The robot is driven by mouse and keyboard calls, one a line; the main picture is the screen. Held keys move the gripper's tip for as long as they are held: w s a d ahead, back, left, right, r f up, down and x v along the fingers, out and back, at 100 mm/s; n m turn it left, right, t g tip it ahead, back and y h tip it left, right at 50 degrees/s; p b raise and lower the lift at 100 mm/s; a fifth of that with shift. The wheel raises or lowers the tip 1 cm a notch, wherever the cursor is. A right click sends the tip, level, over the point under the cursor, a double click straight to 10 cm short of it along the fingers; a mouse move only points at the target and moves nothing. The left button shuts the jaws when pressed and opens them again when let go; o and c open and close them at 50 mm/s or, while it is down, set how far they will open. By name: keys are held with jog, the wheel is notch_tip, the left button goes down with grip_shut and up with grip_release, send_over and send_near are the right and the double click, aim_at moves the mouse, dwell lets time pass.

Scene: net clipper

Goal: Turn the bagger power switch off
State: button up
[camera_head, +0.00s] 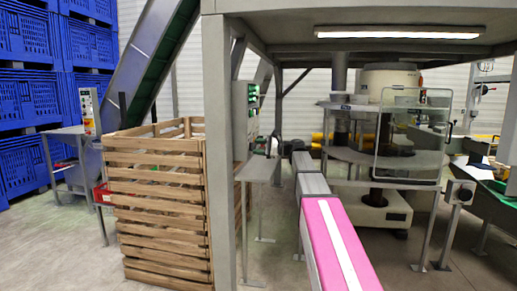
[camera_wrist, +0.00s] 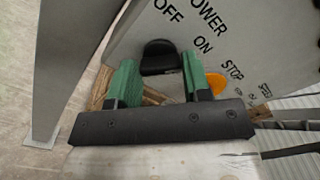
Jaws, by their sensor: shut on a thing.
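The bagger power switch is a black knob (camera_wrist: 158,55) on a light grey panel (camera_wrist: 235,45) in the wrist view. The labels POWER, OFF and ON are printed beside it, tilted in the picture. My gripper (camera_wrist: 159,72) has its two green-padded fingers on either side of the knob and is shut on it. I cannot tell whether the knob points to OFF or ON. In the head view, the switch cannot be made out.
An orange button (camera_wrist: 216,83) is close to the right finger, near the STOP label. In the head view, a grey post (camera_head: 219,150) and a slatted wooden crate (camera_head: 155,200) stand left of my arm. A round machine table (camera_head: 385,165) is at the right. Blue crates (camera_head: 30,100) are stacked far left.

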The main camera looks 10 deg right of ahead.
jog(key=shift+f+n, duration=0.2)
jog(key=shift+n, duration=8)
jog(key=o, duration=0.9)
jog(key=shift+d, duration=0.15)
jog(key=v, duration=1)
jog(key=shift+s+d+r, duration=0.1)
jog(key=shift+s+d, duration=0.05)
jog(key=shift+d, duration=0.1)
